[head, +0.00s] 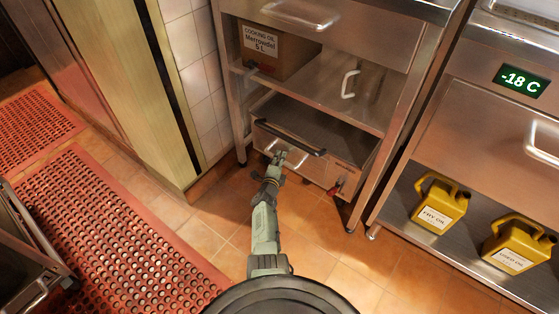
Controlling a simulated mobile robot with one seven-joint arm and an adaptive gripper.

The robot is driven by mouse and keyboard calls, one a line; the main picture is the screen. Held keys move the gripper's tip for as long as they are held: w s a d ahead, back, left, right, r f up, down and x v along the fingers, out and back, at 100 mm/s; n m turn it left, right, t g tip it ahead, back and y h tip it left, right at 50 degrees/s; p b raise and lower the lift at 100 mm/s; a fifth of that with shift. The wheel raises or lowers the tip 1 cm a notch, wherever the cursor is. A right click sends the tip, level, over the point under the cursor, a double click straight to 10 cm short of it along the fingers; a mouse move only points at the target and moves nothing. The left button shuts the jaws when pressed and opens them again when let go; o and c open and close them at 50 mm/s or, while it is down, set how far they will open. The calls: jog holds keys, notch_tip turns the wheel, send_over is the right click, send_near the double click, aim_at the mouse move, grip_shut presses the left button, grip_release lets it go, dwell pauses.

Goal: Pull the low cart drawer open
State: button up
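The low drawer (344,174) is a steel box front at the bottom of the steel cart, just above the floor. A long black bar (290,138) runs along its top edge. A pale handle shows on its front, partly behind my gripper. My gripper (279,155) is at the drawer front, over the handle area and just below the black bar. It is small here, so I cannot tell whether its fingers are open or shut, or touch the handle.
A cardboard cooking-oil box (275,50) stands on the shelf above. Yellow oil jugs (440,204) sit on the low shelf at right. A wall corner (200,85) stands close left of the cart. Tiled floor (330,240) is clear in front; red mats (100,230) lie left.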

grip_shut()
jog(key=shift+s, duration=0.1)
dwell(0.5)
